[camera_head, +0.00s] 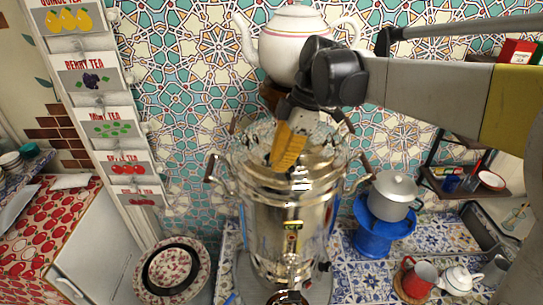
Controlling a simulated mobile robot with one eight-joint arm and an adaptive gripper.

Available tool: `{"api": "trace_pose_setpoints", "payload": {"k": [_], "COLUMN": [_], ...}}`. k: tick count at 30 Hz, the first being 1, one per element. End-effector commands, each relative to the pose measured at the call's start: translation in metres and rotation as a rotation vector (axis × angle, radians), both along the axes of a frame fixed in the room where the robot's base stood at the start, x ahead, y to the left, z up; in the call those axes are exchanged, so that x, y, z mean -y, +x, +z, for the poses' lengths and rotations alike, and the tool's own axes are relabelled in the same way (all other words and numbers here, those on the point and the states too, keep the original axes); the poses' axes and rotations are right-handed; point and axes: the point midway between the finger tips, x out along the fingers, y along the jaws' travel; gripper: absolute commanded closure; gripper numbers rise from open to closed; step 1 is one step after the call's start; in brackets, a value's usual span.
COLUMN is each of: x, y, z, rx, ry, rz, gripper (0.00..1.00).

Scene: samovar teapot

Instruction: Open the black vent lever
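A large silver samovar (292,222) stands upright in the middle of the view, with its lid (330,160) on top and a brown-gripped handle on each side. My gripper (288,147) reaches in from the right and points down over the samovar's lid. A yellow finger pad shows in front of the lid, and I cannot tell whether it touches. The pads overlap in this view, so I cannot tell whether they are open or shut. I cannot make out the black vent lever; my gripper covers part of the lid.
A white teapot (292,45) stands behind and above the samovar. A grey pot (393,195) sits on a blue stand (372,238) at right. A red mug (419,278) and a small white teapot (459,280) are front right. Plates (200,277) lie at left, beside a tea-packet rack (108,128).

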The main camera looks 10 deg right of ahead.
Motion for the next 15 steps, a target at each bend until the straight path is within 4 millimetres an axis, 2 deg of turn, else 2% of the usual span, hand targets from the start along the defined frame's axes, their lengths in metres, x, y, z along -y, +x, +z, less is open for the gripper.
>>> {"api": "trace_pose_setpoints", "payload": {"k": [15], "x": [0.013], "y": [0.001], "z": [0.0], "rx": [0.0], "ry": [-0.001], "rz": [-0.003], "gripper": [1.0]}}
